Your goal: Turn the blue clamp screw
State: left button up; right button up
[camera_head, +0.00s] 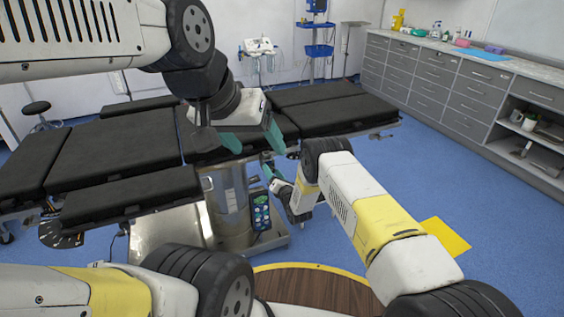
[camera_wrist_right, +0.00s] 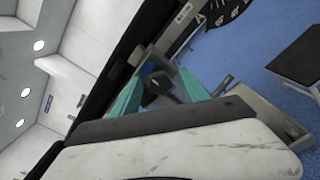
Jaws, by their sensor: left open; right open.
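The operating table (camera_head: 112,143) has black pads and stands on a metal column. My left gripper (camera_head: 252,141) is open over the table's near right side, its teal fingers spread and pointing down. My right gripper (camera_head: 268,168) is lower, by the table's near edge; my forearm partly hides it. In the right wrist view its teal fingers (camera_wrist_right: 158,92) are apart, with a dark clamp-like part (camera_wrist_right: 160,83) showing between them beside the table's side rail. I cannot tell whether the fingers touch that part.
A hand control with coloured buttons (camera_head: 261,213) hangs by the table column (camera_head: 228,205). Grey drawer cabinets (camera_head: 440,75) line the right wall. A yellow mat (camera_head: 446,237) lies on the blue floor. Open floor lies between table and cabinets.

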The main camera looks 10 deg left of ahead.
jog(key=shift+a, duration=0.1)
grip_shut()
